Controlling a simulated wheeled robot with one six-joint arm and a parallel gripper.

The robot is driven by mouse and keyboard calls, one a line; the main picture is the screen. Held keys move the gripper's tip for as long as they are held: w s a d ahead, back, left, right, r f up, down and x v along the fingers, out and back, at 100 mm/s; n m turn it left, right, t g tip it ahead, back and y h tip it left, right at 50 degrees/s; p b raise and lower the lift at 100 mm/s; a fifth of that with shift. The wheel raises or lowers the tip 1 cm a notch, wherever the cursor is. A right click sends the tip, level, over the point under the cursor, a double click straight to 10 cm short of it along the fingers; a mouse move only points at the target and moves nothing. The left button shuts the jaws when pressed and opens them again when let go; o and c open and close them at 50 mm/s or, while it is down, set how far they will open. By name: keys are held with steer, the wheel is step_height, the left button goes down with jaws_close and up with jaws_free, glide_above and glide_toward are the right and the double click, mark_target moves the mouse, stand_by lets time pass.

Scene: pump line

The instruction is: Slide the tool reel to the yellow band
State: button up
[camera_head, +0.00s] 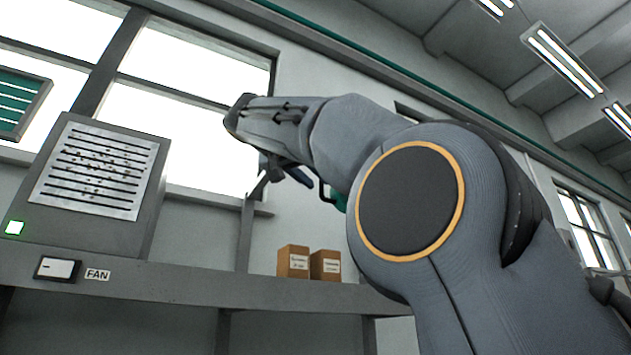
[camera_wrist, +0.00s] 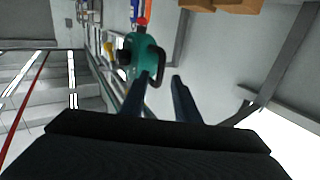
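A teal tool with a dark looped handle, likely the tool reel (camera_wrist: 138,48), shows in the wrist view just ahead of my gripper (camera_wrist: 160,78). The gripper's two dark fingers are apart. The handle appears in front of the gap between the fingertips; I cannot tell whether they touch it. In the head view my gripper (camera_head: 284,172) points down and right below the wrist, and only a small teal patch (camera_head: 340,201) shows behind my arm. A small yellow patch (camera_wrist: 108,49) lies left of the teal tool in the wrist view; I cannot tell if it is the band.
A grey shelf (camera_head: 190,287) carries a louvred fan unit (camera_head: 97,175) and two cardboard boxes (camera_head: 308,263). A switch (camera_head: 57,268) is on its front edge, left of a FAN label. My arm hides much of the head view's right side.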

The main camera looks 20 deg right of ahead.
steer(key=b+v, duration=0.1)
steer(key=v, duration=0.6)
steer(key=shift+b, duration=0.35)
